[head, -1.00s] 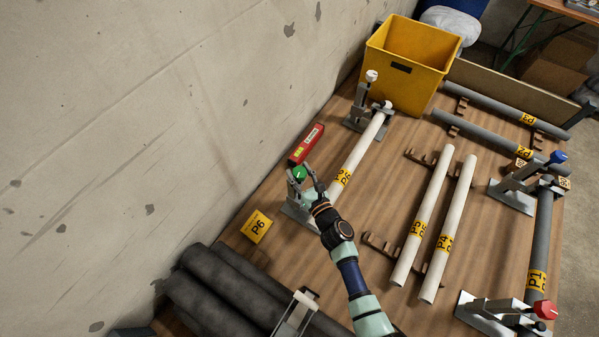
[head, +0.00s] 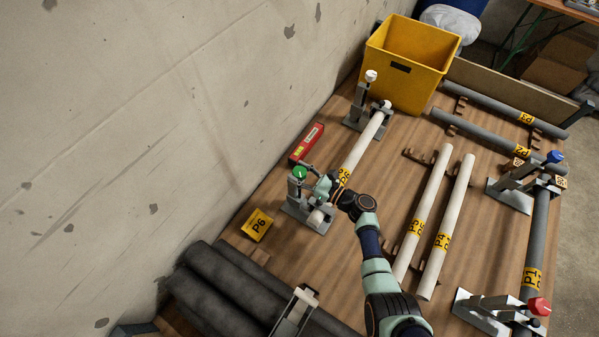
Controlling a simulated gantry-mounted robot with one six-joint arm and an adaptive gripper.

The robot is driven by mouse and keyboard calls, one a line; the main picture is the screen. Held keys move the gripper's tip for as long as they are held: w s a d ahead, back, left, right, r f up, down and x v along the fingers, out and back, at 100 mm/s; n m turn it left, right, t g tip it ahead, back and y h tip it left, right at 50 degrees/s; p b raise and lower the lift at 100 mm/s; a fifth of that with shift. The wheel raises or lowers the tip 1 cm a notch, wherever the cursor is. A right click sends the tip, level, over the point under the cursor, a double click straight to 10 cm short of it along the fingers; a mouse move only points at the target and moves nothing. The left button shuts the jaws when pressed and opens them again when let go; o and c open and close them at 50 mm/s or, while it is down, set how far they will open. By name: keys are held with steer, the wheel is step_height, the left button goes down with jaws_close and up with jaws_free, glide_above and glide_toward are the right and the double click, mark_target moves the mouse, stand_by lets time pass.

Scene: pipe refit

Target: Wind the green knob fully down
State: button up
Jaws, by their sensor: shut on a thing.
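The green knob (head: 300,172) tops a grey clamp (head: 297,207) at the near end of the white pipe marked P6 (head: 359,150). My gripper (head: 306,174) comes in from the right at a slant, with its fingers at the knob. It is shut on the knob. The fingertips are small here and partly cover the clamp post. The near pipe end shows in the clamp below my gripper. How far down the knob sits cannot be told clearly.
A red box (head: 307,143) lies behind the knob by the wall. A white-knobbed clamp (head: 364,103) holds the pipe's far end. White pipes P5 (head: 422,212) and P4 (head: 448,225) lie to the right.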

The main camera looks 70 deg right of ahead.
steer(key=n+y+b, duration=0.2)
steer(key=y, duration=0.1)
steer(key=n+y+b, duration=0.1)
steer(key=y, duration=0.1)
steer(key=shift+d+f, duration=0.1)
steer(key=shift+f, duration=0.15)
steer(key=n+y+b, duration=0.2)
steer(key=shift+r+y, duration=0.15)
steer(key=shift+y, duration=0.15)
steer(key=shift+r+y, duration=0.1)
steer(key=shift+y, duration=0.2)
steer(key=o, duration=1.2)
steer(key=v, duration=1.2)
